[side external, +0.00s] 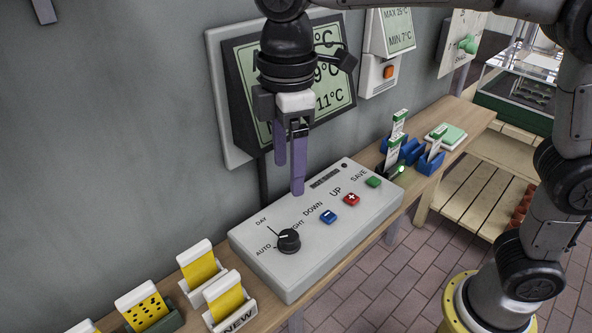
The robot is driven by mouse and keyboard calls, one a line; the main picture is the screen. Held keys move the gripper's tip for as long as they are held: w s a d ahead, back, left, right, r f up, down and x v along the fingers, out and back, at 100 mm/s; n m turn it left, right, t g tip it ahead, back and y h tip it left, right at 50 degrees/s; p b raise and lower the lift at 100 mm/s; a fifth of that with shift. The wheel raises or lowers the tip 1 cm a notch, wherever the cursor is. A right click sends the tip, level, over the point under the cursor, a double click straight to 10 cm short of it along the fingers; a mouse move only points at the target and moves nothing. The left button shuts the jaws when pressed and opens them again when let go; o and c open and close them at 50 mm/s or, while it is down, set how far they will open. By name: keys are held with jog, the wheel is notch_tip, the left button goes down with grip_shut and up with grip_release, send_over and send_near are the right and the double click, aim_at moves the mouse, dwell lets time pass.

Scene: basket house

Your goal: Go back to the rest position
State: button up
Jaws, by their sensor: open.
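My gripper (289,160) has purple fingers and hangs pointing down over the grey control box (330,260). The fingers stand apart with nothing visible between them. One fingertip overlaps the box's rear part in the picture; I cannot tell whether it touches. The box has a black knob (289,241), a blue button (328,216), a red button (351,199) and a green button (374,182). The knob's marker points up and left, towards the DAY label.
A wall display (245,70) is close behind my gripper. Yellow cards in holders (198,268) stand at the front left of the wooden shelf (455,125). Blue holders (411,152) with white-green tags stand right of the box. A smaller thermometer unit (378,75) hangs on the wall.

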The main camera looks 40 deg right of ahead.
jog(key=s+d+r+m+t, duration=0.1)
jog(key=s+d+r+m, duration=0.15)
jog(key=d, duration=0.45)
jog(key=s+d+r+m+t, duration=0.2)
jog(key=s+d, duration=0.2)
jog(key=d, duration=0.3)
jog(key=s+d+f+m+t, duration=0.2)
jog(key=s+d+f+m, duration=0.4)
jog(key=s+f+m, duration=0.3)
jog(key=shift+s+d+f+t, duration=0.25)
jog(key=shift+d+f+t, duration=0.05)
jog(key=shift+f, duration=0.35)
